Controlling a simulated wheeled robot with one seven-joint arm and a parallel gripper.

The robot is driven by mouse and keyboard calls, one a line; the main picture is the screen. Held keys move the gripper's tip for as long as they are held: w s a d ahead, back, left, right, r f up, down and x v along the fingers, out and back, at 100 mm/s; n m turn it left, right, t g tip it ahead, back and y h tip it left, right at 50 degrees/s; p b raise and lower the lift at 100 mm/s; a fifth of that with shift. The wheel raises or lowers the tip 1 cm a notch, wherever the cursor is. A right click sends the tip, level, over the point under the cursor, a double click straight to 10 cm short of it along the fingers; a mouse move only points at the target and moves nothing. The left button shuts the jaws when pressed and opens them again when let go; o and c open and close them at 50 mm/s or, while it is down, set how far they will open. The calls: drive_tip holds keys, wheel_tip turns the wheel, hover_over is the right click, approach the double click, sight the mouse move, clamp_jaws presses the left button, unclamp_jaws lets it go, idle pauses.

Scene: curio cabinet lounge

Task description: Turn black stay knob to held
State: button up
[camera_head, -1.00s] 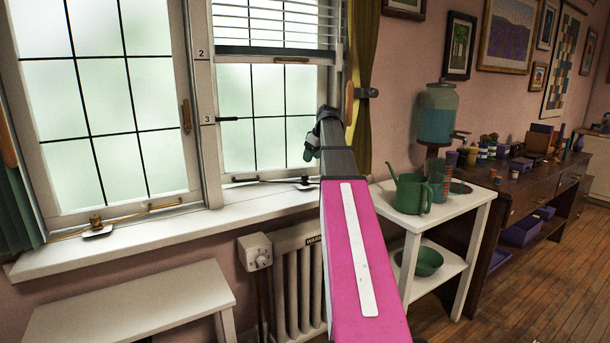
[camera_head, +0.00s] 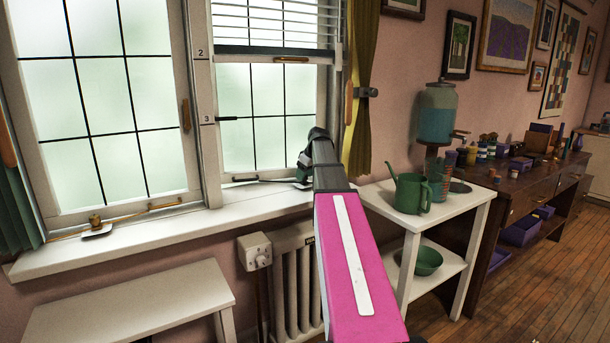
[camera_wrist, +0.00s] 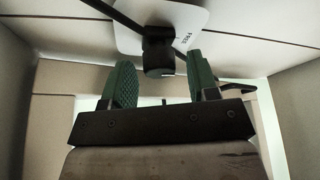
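The black stay knob (camera_wrist: 158,55) stands on a white plate (camera_wrist: 133,40) in the wrist view. A black stay bar (camera_wrist: 118,14) runs to it from the upper left. The plate shows a label reading FREE, to the right of the knob. My gripper (camera_wrist: 160,72) is open. Its two green fingers are at either side of the knob, with a visible gap on each side. In the head view my gripper (camera_head: 303,172) is at the sill of the right window, at the right end of the black stay bar (camera_head: 262,181). My arm hides the knob there.
A brass stay with its knob (camera_head: 96,222) lies on the left part of the white sill (camera_head: 150,236). A radiator (camera_head: 290,270) is below. A white side table (camera_head: 478,197) with a green watering can (camera_head: 411,193) stands right of my arm. A white bench (camera_head: 130,300) is front left.

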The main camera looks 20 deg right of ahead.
drive_tip(key=c, duration=0.7)
drive_tip(key=shift+m, duration=0.3)
drive_tip(key=m+h, duration=0.1)
drive_tip(key=m, duration=0.2)
drive_tip(key=shift+s+a+t, duration=0.1)
drive_tip(key=shift+t, duration=0.2)
drive_tip(key=m+h, duration=0.1)
drive_tip(key=m, duration=0.2)
drive_tip(key=m+h, duration=0.1)
drive_tip(key=m, duration=0.1)
drive_tip(key=shift+a+m+h, duration=0.1)
drive_tip(key=shift+m+h, duration=0.2)
drive_tip(key=shift+m, duration=0.1)
drive_tip(key=m, duration=0.2)
drive_tip(key=m+h, duration=0.1)
drive_tip(key=m, duration=0.1)
drive_tip(key=shift+g+h, duration=0.3)
drive_tip(key=shift+g, duration=0.1)
drive_tip(key=shift+m+g+h, duration=0.5)
drive_tip(key=shift+m, duration=1.7)
